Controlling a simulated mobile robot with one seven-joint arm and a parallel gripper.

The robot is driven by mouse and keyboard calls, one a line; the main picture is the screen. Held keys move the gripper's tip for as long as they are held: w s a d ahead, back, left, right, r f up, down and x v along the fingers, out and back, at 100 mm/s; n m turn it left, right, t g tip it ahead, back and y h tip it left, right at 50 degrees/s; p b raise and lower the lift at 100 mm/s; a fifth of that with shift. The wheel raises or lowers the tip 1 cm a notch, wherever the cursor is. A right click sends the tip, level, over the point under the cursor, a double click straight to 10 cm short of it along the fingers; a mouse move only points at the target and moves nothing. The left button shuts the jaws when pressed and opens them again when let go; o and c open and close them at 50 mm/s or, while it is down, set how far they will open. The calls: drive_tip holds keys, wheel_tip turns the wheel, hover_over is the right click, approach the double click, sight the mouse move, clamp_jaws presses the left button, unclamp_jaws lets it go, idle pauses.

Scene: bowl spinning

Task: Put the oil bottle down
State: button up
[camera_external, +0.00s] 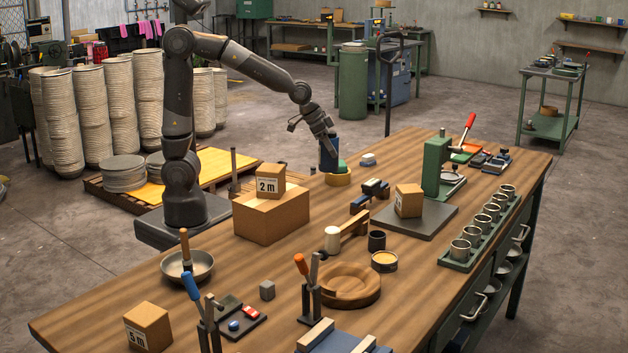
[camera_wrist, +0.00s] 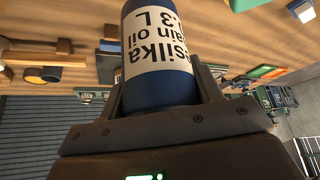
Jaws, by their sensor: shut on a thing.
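The oil bottle (camera_external: 327,155) is dark blue and stands about upright at the far left edge of the workbench. Its white label with black print fills much of the wrist view (camera_wrist: 160,45). My gripper (camera_external: 328,136) is shut on the bottle, with one finger on each side of it in the wrist view (camera_wrist: 163,90). I cannot tell whether the bottle's base touches the bench top.
The wooden workbench (camera_external: 215,262) holds a cardboard box (camera_external: 271,216) with a smaller "2 m" box (camera_external: 270,181) on it, left of the bottle. A green press (camera_external: 436,166) stands farther right.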

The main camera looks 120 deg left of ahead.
drive_tip(key=w+a, duration=0.6)
drive_tip(key=a, duration=0.5)
drive_tip(key=w+a, duration=0.6)
drive_tip(key=a, duration=0.5)
drive_tip(key=s+a+f, duration=0.4)
drive_tip(key=a+f, duration=0.2)
drive_tip(key=a, duration=0.5)
drive_tip(key=shift+a+f, duration=0.2)
drive_tip(key=shift+f, duration=0.05)
drive_tip(key=shift+s+f, duration=0.1)
drive_tip(key=shift+f, duration=1.9)
drive_tip(key=shift+f, duration=0.1)
drive_tip(key=o, duration=1.2)
drive_tip(key=shift+f, duration=0.1)
drive_tip(key=shift+r, duration=0.3)
drive_tip(key=v, duration=1.1)
drive_tip(key=shift+s+d+r, duration=0.15)
drive_tip(key=shift+d+r, duration=0.1)
drive_tip(key=shift+r, duration=0.05)
